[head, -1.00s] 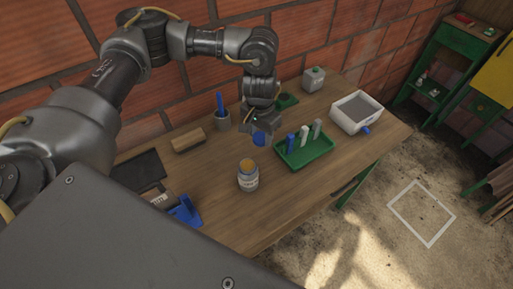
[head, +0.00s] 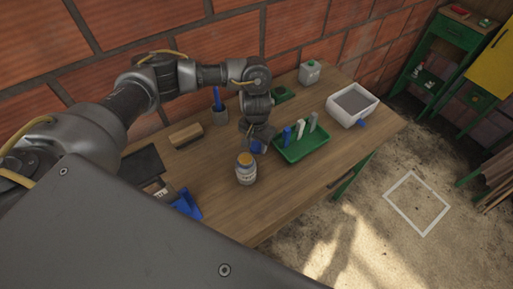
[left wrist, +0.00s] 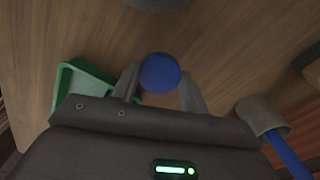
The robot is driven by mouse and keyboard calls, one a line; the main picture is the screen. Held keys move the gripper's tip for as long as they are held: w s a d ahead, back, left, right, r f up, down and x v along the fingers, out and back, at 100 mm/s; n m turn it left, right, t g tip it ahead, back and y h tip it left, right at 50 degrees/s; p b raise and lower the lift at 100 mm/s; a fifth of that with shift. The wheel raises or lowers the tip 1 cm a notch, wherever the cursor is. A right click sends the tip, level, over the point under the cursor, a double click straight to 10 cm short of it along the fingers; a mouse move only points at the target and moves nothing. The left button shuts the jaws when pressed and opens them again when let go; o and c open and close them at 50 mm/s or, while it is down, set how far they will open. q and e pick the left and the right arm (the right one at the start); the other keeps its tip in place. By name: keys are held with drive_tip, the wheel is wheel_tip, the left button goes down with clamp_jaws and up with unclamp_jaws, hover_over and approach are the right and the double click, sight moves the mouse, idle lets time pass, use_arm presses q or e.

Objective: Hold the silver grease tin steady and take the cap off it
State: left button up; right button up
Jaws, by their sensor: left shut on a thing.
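The silver grease tin (head: 246,172) stands upright on the wooden table, with a pale label and an orange-yellow top that has no blue cap on it. My left gripper (head: 258,144) is behind the tin and slightly to its right, apart from it. It is shut on the round blue cap (head: 257,148). In the left wrist view the cap (left wrist: 160,72) sits between the two fingers (left wrist: 158,88). I cannot tell whether the cap touches the table. A grey rounded edge at the top of that view is probably the tin. My right gripper is not in view.
A green tray (head: 306,155) with several upright pieces lies just right of my left gripper. A grey cup (head: 220,117) with a blue handle and a brown block (head: 186,135) stand behind left. A white bin (head: 353,105) is at the right. The table front right is clear.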

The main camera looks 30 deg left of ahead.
sight(257, 146)
use_arm(q)
wheel_tip(257, 146, down, 3)
drive_tip(key=shift+r, duration=0.1)
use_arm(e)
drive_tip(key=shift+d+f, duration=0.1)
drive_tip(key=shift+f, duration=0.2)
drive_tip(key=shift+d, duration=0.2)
use_arm(q)
drive_tip(key=o, duration=1.1)
drive_tip(key=shift+f, duration=0.2)
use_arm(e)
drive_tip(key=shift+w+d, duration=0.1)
use_arm(q)
drive_tip(key=shift+r, duration=0.1)
wheel_tip(257, 146, up, 11)
drive_tip(key=shift+r, duration=0.6)
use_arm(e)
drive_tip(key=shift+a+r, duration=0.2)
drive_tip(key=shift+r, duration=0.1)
